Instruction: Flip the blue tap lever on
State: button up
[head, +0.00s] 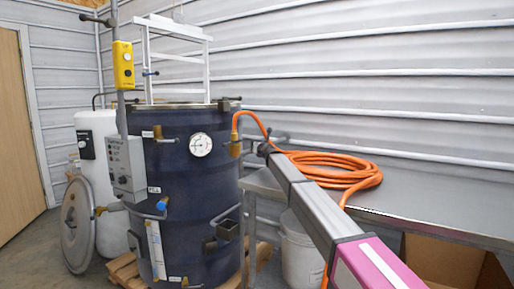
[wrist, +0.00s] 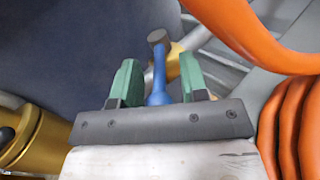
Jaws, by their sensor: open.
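The blue tap lever (wrist: 159,82) shows in the wrist view, with a dark round end. It lies between the two green fingers of my gripper (wrist: 158,66), with a visible gap on each side. A brass fitting (wrist: 174,62) is partly visible behind it. My gripper is open. In the head view my gripper (head: 265,149) is at the right side of the dark blue drum (head: 185,165), near a brass fitting (head: 235,148) where the orange hose joins. The lever there is too small or hidden to make out.
The orange hose (head: 345,171) lies coiled on the metal table (head: 430,213) and passes close to my gripper in the wrist view (wrist: 250,35). Another brass fitting (wrist: 38,140) is at the wrist view's left. A white bucket (head: 298,250) stands below the table.

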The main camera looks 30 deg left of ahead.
jog(key=shift+s, duration=0.1)
jog(key=v, duration=1)
jog(key=shift+s+d, duration=0.2)
jog(key=shift+d, duration=0.1)
